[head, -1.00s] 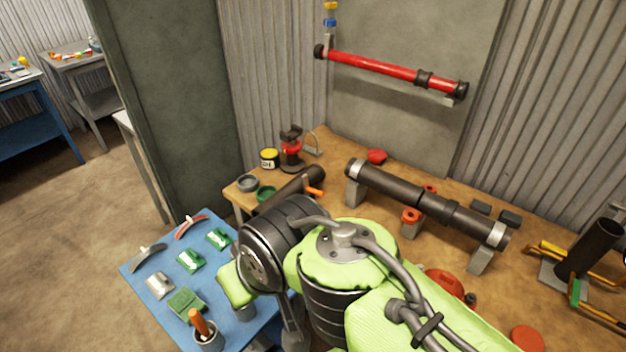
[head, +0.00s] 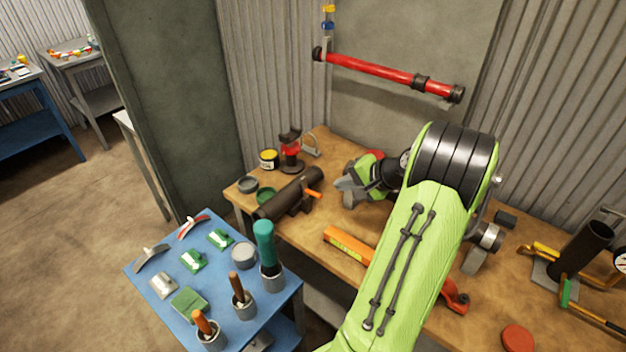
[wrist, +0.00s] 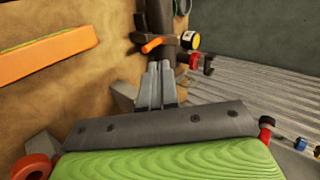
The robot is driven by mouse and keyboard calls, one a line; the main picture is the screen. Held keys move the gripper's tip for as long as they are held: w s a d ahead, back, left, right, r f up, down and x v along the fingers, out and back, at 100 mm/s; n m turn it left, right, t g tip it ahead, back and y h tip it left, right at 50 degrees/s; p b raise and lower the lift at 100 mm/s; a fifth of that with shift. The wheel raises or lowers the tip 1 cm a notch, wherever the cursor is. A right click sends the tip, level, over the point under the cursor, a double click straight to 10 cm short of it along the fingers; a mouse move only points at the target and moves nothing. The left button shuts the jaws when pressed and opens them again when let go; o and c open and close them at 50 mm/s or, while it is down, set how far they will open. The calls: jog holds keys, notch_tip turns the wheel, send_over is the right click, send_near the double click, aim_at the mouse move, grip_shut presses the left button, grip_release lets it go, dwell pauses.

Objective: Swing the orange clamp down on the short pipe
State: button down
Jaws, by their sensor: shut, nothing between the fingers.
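The short pipe (head: 287,196) is a dark tube lying on the left part of the wooden bench. The orange clamp (head: 313,195) shows as an orange handle sticking out from the pipe's right side; whether it bears on the pipe cannot be told. In the wrist view the handle (wrist: 160,43) lies just beyond my fingertips, across the dark pipe (wrist: 158,17). My gripper (head: 342,187) is shut and empty, to the right of the handle with a small gap. Its fingers also show in the wrist view (wrist: 160,72).
An orange bar-shaped tool (head: 348,246) lies on the bench in front of my gripper. A yellow jar (head: 269,159) and a red-and-black fitting (head: 291,152) stand behind the pipe. A blue table (head: 222,309) with tools stands at front left.

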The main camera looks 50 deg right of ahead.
jog(key=s+d, duration=0.1)
jog(key=d, duration=0.1)
send_near(306, 185)
notch_tip(306, 185, down, 4)
jog(key=w, duration=0.1)
jog(key=shift+w+a+f+m+t, duration=0.1)
jog(key=shift+w+a+m+t, duration=0.1)
jog(key=shift+w, duration=0.75)
jog(key=shift+w+a+f+m+t, duration=0.1)
jog(key=shift+w+m, duration=0.1)
jog(key=shift+w, duration=0.7)
jog(key=shift+r, duration=0.15)
